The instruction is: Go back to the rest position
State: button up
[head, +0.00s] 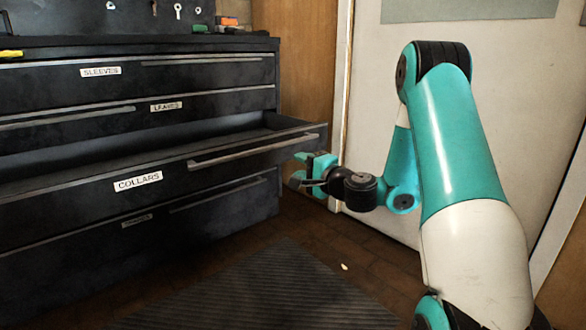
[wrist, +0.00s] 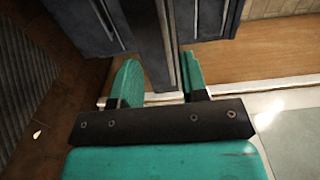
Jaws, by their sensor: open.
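My gripper (head: 308,170) is open, just beside and slightly below the right end of the pulled-out drawer labelled COLLARS (head: 95,195). In the wrist view its two teal fingers (wrist: 161,80) stand apart, with the dark end of the drawer front (wrist: 152,40) showing between or just beyond them. I cannot tell whether they touch it. No loose object shows in the jaws. My arm reaches down from the right side of the head view.
The dark cabinet (head: 60,255) has further drawers, including SLEEVES (head: 200,70), which looks closed. A pale door (head: 385,120) stands behind my arm. A ribbed mat (head: 265,290) and a small pale scrap (head: 344,267) lie on the brown floor.

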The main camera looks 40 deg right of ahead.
jog(key=shift+a, duration=0.1)
jog(key=s+a+r+n+g+y+p, duration=0.25)
jog(key=a+n, duration=0.25)
jog(key=a, duration=0.4)
jog(key=s+a+r+n+g+y+p, duration=0.2)
jog(key=s+a+r+n+g+y, duration=0.15)
jog(key=a+n, duration=0.4)
jog(key=s+a+r+n+g+y+p, duration=0.2)
jog(key=a+r+n+g+y+p, duration=0.15)
jog(key=a, duration=0.75)
jog(key=s+a+r+n+g+h+p, duration=0.1)
jog(key=s+r+n+g+h+p, duration=0.15)
jog(key=s, duration=0.45)
jog(key=s+a+r+n+g+h+p, duration=0.1)
jog(key=s+r+n+g+p, duration=0.15)
jog(key=s, duration=0.45)
jog(key=s+a+r+n+g+h+p, duration=0.15)
jog(key=s+n+g, duration=0.25)
jog(key=s, duration=0.4)
notch_tip(320, 180, up, 38)
jog(key=p, duration=3.7)
jog(key=shift+w+f+h, duration=0.2)
jog(key=shift+w+h, duration=0.15)
jog(key=shift+h, duration=0.1)
